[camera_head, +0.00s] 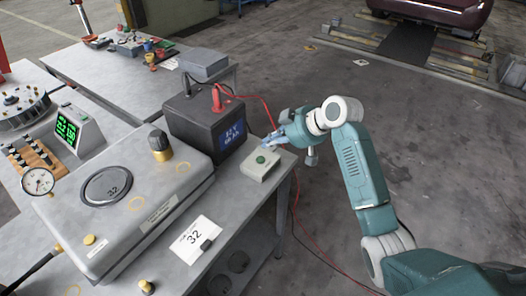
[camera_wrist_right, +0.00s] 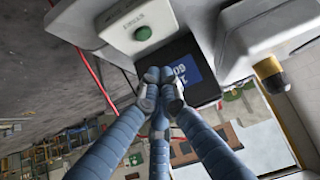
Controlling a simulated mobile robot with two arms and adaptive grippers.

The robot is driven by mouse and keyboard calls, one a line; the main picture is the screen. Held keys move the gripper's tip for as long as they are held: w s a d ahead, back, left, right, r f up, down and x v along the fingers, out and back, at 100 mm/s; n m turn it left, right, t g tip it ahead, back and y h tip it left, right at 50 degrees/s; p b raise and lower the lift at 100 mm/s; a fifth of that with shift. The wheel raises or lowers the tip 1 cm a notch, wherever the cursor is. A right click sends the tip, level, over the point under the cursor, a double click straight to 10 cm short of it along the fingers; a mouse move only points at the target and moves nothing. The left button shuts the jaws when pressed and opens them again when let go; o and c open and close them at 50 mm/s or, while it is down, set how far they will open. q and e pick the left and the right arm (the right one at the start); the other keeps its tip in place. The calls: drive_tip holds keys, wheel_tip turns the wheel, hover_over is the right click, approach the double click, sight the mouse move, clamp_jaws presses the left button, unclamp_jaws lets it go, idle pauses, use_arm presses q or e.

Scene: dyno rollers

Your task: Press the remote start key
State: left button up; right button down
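The remote start key is a round green button (camera_head: 261,159) on a small cream box (camera_head: 256,170) at the right corner of the grey bench. In the right wrist view the button (camera_wrist_right: 143,33) and its box (camera_wrist_right: 135,18) show at the top, with part of a label. My right gripper (camera_head: 272,142) is just behind and above the box in the head view. In the right wrist view its blue fingers (camera_wrist_right: 160,88) are drawn together at the tips, with nothing between them. The tips appear apart from the button. My left gripper is not in view.
A black battery unit (camera_head: 205,125) with a lit screen and red clamp stands beside the box. A red cable (camera_head: 267,108) runs past my right gripper. A grey roller cover (camera_head: 125,205) fills the bench's left. Open floor (camera_head: 450,170) lies to the right.

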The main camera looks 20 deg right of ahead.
sight(263, 161)
drive_tip(key=x, duration=0.3)
drive_tip(key=shift+w+a+f+p, duration=0.2)
drive_tip(key=shift+a+p, duration=0.05)
drive_tip(key=shift+p, duration=0.1)
wheel_tip(263, 161, down, 3)
drive_tip(key=shift+r+p, duration=0.2)
drive_tip(key=shift+p, duration=0.2)
drive_tip(key=shift+d+f, duration=0.15)
drive_tip(key=shift+f, duration=0.55)
